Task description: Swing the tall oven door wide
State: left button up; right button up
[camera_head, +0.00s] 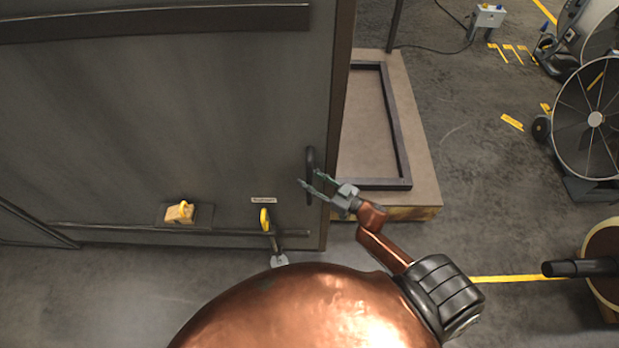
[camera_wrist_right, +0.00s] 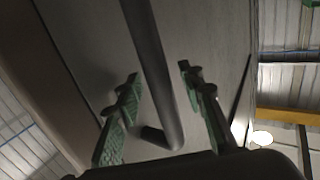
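The tall oven door (camera_head: 180,120) is a large dark grey panel filling the left of the head view. Its dark vertical bar handle (camera_head: 310,165) is near the door's right edge. My right gripper (camera_head: 311,184) is at the handle, with its green fingers spread. In the right wrist view, the handle bar (camera_wrist_right: 152,75) runs between the two open fingers (camera_wrist_right: 158,85), with gaps visible on both sides. My left gripper is not in view.
A yellow-handled latch (camera_head: 266,220) and a yellow block on a plate (camera_head: 180,212) are low on the door. A low platform with a dark frame (camera_head: 425,165) stands right of the door. A large fan (camera_head: 594,120) stands farther right. Floor between platform and fan is mostly clear.

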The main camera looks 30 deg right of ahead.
jog(key=shift+c, duration=0.7)
grip_shut()
